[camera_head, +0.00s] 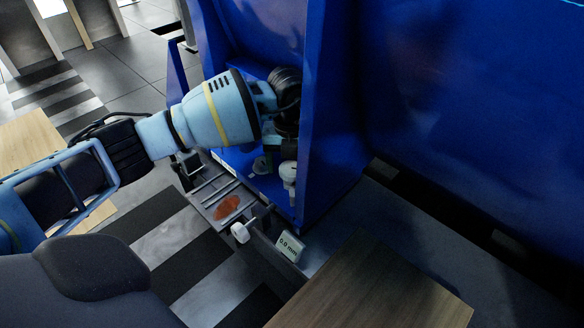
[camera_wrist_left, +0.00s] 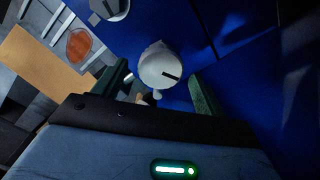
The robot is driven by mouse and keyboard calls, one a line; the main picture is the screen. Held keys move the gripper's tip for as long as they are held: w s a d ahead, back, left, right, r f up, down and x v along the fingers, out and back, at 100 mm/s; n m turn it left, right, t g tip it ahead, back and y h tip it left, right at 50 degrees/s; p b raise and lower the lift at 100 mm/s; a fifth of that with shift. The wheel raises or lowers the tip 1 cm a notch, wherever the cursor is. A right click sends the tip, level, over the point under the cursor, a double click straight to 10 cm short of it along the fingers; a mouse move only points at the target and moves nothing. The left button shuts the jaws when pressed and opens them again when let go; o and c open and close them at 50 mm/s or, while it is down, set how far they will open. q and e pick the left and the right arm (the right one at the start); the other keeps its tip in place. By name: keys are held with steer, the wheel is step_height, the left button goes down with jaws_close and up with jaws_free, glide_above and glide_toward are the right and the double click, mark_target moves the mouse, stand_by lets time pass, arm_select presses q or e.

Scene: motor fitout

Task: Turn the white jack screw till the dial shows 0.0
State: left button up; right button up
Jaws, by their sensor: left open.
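A white round screw head with a dark mark (camera_wrist_left: 161,66) lies between and just beyond the fingers of my left gripper (camera_wrist_left: 160,92) in the wrist view. It looks like the white-topped post (camera_head: 288,173) inside the blue frame in the head view. My left gripper (camera_head: 281,146) is open just above it; I cannot tell whether a finger touches it. The small dial (camera_head: 289,246) on the front rail appears to read 0.0 mm. My right gripper is not in view.
A greyer round knob (camera_head: 261,165) stands left of the post; a white side knob (camera_head: 241,231) sits by the rail. A tray has an orange-brown oval (camera_head: 228,207). Blue walls (camera_head: 335,110) closely flank my gripper. A wooden top (camera_head: 375,290) lies in front.

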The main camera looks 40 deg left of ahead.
arm_select(q)
steer(key=shift+f, duration=0.35)
steer(key=c, duration=1)
steer(key=shift+r, duration=0.1)
